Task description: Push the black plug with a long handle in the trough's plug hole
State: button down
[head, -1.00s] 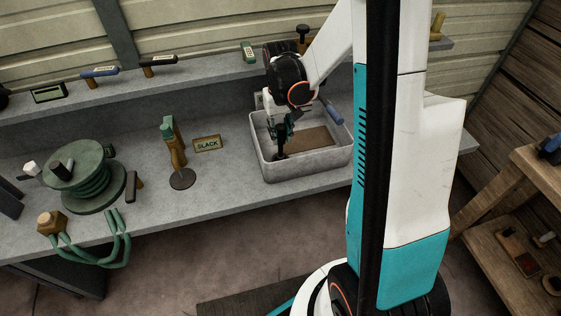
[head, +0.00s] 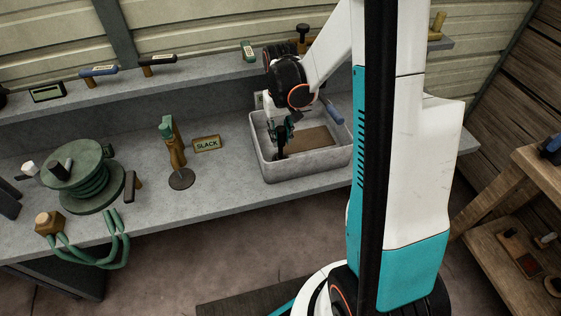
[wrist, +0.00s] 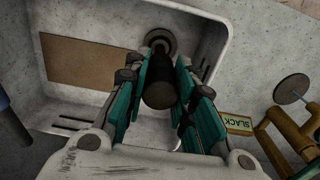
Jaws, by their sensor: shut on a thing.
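The pale grey trough (head: 310,174) sits on the bench, and its rim and floor also show in the wrist view (wrist: 105,14). My gripper (head: 283,133) reaches down inside its left part. In the wrist view my gripper (wrist: 160,88) is shut on the long handle of the black plug (wrist: 160,92), with teal pads on either side. The handle points down to a round grey ring (wrist: 161,33) on the trough floor, at the plug hole. In the head view the lower plug (head: 281,154) shows below my fingers. I cannot tell whether it is fully seated.
A brown board (head: 307,139) lies in the trough. A blue-handled tool (head: 333,114) rests at its right side. A green hose reel (head: 86,178) is farther left.

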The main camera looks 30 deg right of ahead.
jog(key=c, duration=1.3)
grip_release()
notch_tip(320, 180, up, 12)
jog(key=shift+f, duration=0.1)
